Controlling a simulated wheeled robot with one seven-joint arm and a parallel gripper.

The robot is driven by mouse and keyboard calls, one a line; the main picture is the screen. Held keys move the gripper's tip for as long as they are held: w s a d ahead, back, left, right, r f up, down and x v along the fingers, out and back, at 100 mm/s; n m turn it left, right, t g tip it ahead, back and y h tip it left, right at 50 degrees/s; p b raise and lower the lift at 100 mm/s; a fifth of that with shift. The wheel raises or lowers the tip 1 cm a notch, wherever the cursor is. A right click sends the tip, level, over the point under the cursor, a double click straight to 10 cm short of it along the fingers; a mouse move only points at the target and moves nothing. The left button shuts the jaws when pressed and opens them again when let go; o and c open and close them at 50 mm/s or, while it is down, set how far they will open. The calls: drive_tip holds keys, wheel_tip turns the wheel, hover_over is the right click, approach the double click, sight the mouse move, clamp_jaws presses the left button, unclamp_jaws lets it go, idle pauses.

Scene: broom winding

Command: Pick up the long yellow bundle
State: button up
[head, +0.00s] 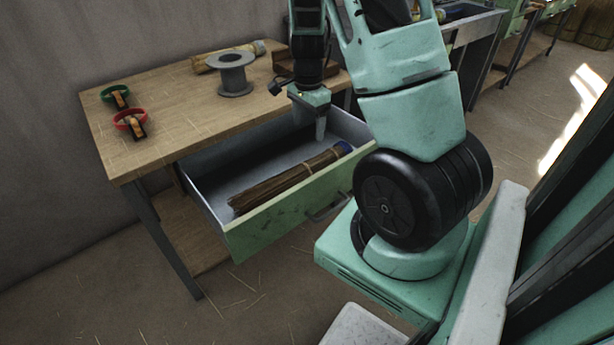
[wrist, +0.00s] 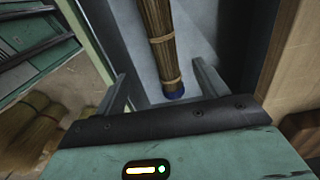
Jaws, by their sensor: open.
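A long straw-coloured bundle (head: 285,181) lies lengthwise in the open drawer (head: 262,222). It looks brownish in the head view and has a dark blue end at the right. In the wrist view the bundle (wrist: 158,40) runs up the picture, with light ties around it and its blue end nearest me. My gripper (head: 321,128) points down over the right part of the drawer, near the blue end. Its fingers (wrist: 160,80) are spread with the blue end showing between them. They look empty and above the bundle. A second, shorter yellowish bundle (head: 222,57) lies on the table.
The wooden table (head: 190,120) above the drawer holds a grey spool (head: 235,75), a green ring tool (head: 116,94), a red ring tool (head: 131,121) and dark wooden blocks (head: 315,66). Yellow straw bundles (wrist: 28,125) lie at the wrist view's left.

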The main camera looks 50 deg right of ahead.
drive_tip(key=b, duration=0.2)
approach(306, 165)
drive_tip(key=f, duration=0.5)
drive_tip(key=shift+s+f, duration=0.25)
drive_tip(key=shift+s, duration=0.05)
drive_tip(key=shift+w+f+b, duration=0.15)
drive_tip(key=shift+f+b, duration=0.3)
drive_tip(key=shift+f, duration=1.15)
drive_tip(key=shift+w+f+b, duration=0.15)
drive_tip(key=shift+f+b, duration=0.3)
drive_tip(key=shift+f, duration=1.15)
drive_tip(key=c, duration=1.2)
drive_tip(key=shift+r, duration=0.1)
